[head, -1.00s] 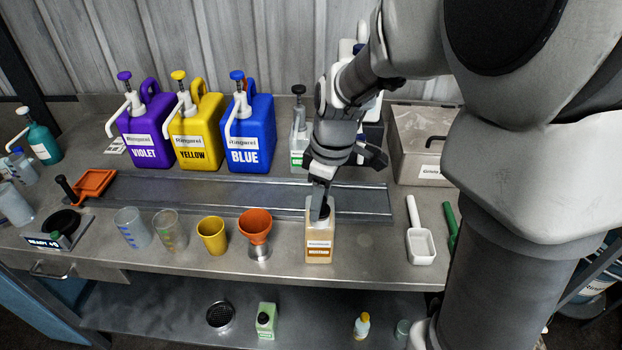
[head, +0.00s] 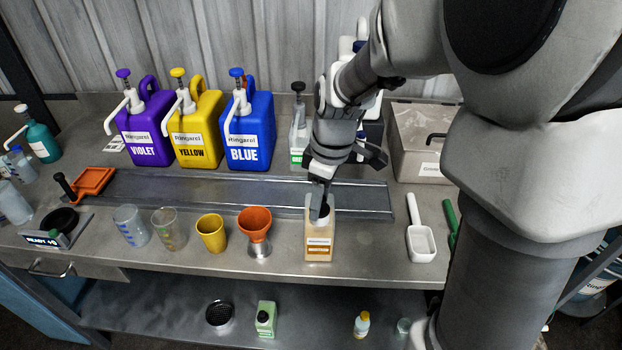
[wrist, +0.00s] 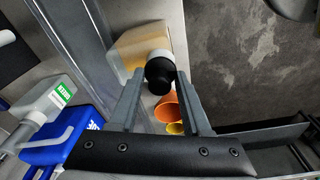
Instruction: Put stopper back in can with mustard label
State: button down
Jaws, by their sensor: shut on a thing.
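The can with the mustard label (head: 319,243) is a tan, upright container near the front of the bench, and it also shows in the wrist view (wrist: 130,45). My gripper (head: 319,212) points down right over the can's top. In the wrist view my gripper (wrist: 160,82) is shut on the black stopper (wrist: 160,74), which sits between the fingertips. The stopper lines up with the can's white neck (wrist: 158,55) and overlaps it in that view. I cannot tell how deep it sits. In the head view the fingers mostly hide the stopper.
An orange funnel (head: 255,226) on a metal cup and a yellow cup (head: 212,236) stand left of the can. A white scoop (head: 420,240) lies to the right. Violet, yellow and blue (head: 249,130) pump canisters stand behind. The bench's front edge is close to the can.

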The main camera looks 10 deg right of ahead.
jog(key=shift+c, duration=1.4)
grip_release()
jog(key=shift+o, duration=0.4)
jog(key=shift+o, duration=1)
jog(key=shift+r, duration=0.1)
jog(key=shift+r+p, duration=2.6)
jog(key=shift+r, duration=0.8)
